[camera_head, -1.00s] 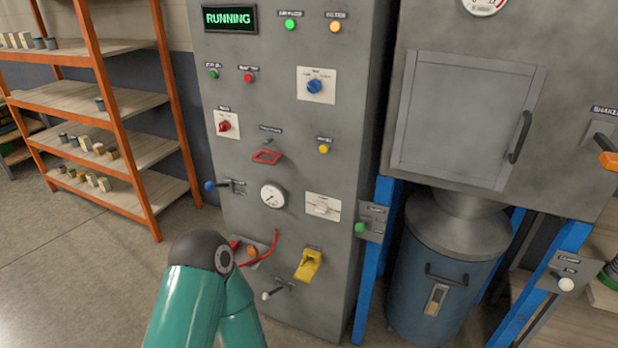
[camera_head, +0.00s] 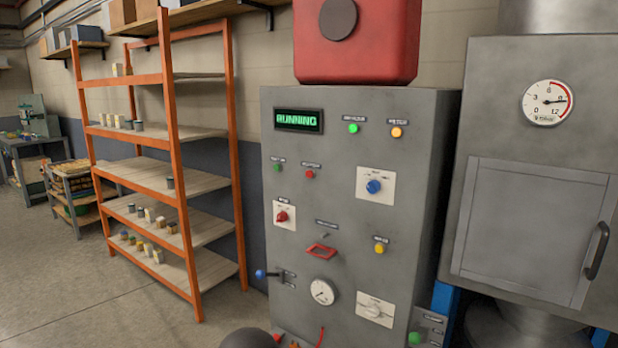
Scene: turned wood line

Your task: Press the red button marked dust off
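A small round red button (camera_head: 310,174) sits on the upper left part of the grey control cabinet's front (camera_head: 345,205). A label is above it, too small to read surely. A green button (camera_head: 278,167) is just left of it, also under a small label. The cabinet's display (camera_head: 299,120) reads RUNNING in green. Neither of my grippers is in view. Only a dark rounded part of my arm shows at the bottom edge, below the cabinet's controls and apart from the red button.
Other controls share the panel: a red rotary switch (camera_head: 282,217), a blue knob (camera_head: 373,187), a red-framed piece (camera_head: 321,250) and a lever with a blue ball (camera_head: 261,274). An orange shelf rack (camera_head: 171,150) stands left. A grey machine with a door (camera_head: 530,230) stands right.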

